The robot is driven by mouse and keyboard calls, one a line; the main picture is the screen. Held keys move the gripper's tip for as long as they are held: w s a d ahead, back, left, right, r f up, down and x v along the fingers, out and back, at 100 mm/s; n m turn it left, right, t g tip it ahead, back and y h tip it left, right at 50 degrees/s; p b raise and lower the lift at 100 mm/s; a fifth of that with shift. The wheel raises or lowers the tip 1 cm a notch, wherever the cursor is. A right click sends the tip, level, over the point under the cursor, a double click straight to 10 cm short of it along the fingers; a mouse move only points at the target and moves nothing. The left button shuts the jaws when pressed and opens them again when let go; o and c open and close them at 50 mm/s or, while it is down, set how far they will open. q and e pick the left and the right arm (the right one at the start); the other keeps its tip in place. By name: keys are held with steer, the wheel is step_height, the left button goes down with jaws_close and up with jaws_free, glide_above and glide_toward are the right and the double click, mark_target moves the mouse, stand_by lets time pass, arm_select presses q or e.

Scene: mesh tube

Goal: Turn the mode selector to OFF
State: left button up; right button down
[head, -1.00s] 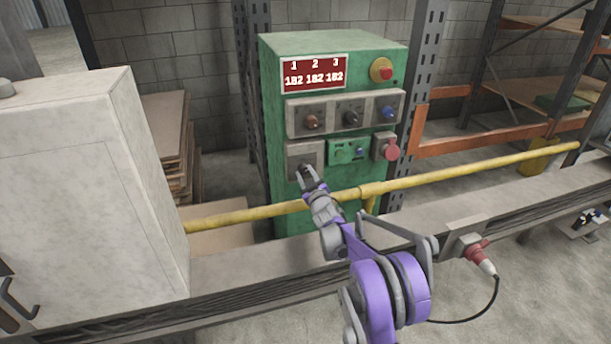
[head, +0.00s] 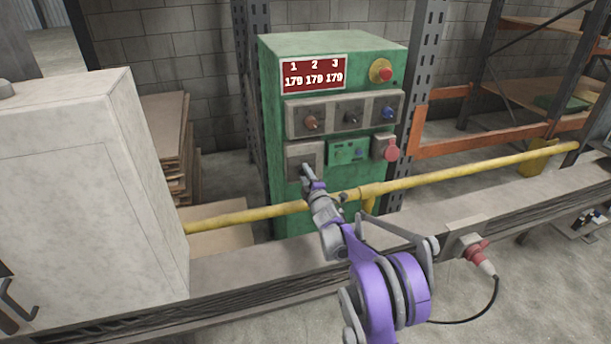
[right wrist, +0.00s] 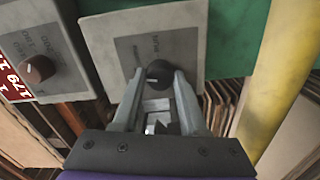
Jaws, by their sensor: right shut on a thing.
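The mode selector (right wrist: 158,72) is a black round knob on a grey plate, seen in the right wrist view between my right gripper's fingers. Small lettering around it is too blurred to read. In the head view its plate (head: 296,152) is at the lower left of the green cabinet (head: 345,50), and the knob is hidden by my fingers. My right gripper (head: 307,172) is shut on the knob, reaching it from the front. My left gripper is not in view.
Above are a brown knob (head: 311,121), a black knob (head: 350,118) and a blue knob (head: 388,112). A red emergency button (head: 383,70) and red socket (head: 391,151) are at the right. A yellow pipe (head: 450,171) and a grey beam (head: 240,265) cross in front.

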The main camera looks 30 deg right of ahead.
steer(key=shift+n, duration=1.2)
steer(key=shift+c, duration=2.2)
jaws_free()
steer(key=v, duration=1.1)
